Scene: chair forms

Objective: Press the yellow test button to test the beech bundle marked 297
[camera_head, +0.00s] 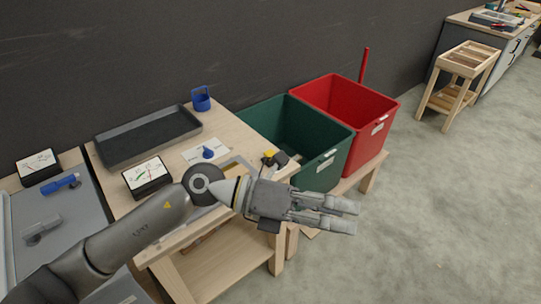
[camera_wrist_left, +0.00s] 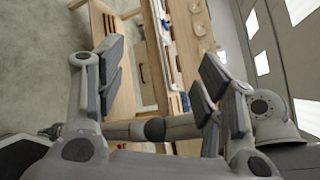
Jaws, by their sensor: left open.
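A small yellow button (camera_head: 269,154) sits on a dark device (camera_head: 282,160) at the right edge of the wooden workbench (camera_head: 232,131). My left gripper (camera_head: 350,216) reaches past the bench's right edge, its fingers pointing right, right of and below the button in the picture. It is open and empty; its finger pads stand apart in the left wrist view (camera_wrist_left: 155,85). My left wrist partly covers the area just in front of the button. I cannot make out a beech bundle marked 297. My right gripper is not in view.
Dial meters stand on the bench (camera_head: 147,176) and at far left (camera_head: 37,166). Green (camera_head: 295,135) and red (camera_head: 345,112) bins stand right. Open floor lies at right.

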